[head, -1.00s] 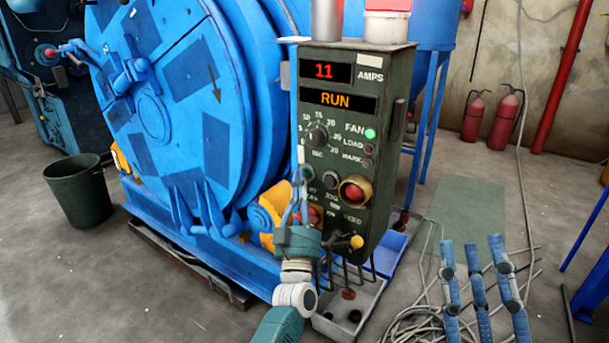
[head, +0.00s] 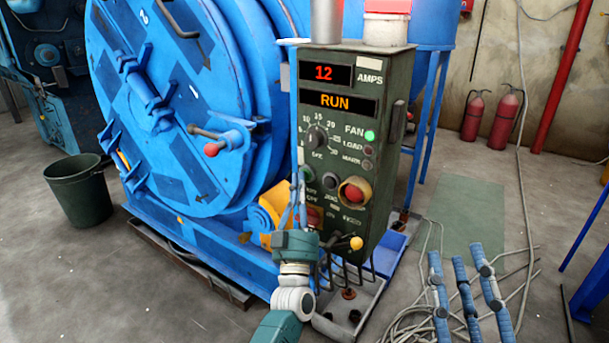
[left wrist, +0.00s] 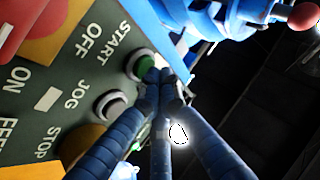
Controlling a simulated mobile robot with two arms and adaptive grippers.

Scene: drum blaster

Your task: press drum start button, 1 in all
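The green drum start button (left wrist: 141,65) sits in a grey ring below the START label in the left wrist view. In the head view the button (head: 308,173) is at the left edge of the dark green control box (head: 385,130). My left gripper (head: 299,180) has its blue fingers drawn together at that button. In the left wrist view the fingertips (left wrist: 157,76) overlap the button's edge and appear to touch it; they hold nothing. The display reads 12 amps and RUN. My right gripper (head: 458,256) is empty, its fingers apart, at lower right.
The large blue drum (head: 160,100) stands left of the box, with a red-knobbed handle (head: 211,149) on its door. The jog button (left wrist: 110,105) is close beside the start button. Cables (head: 410,320) lie on the floor near my right gripper.

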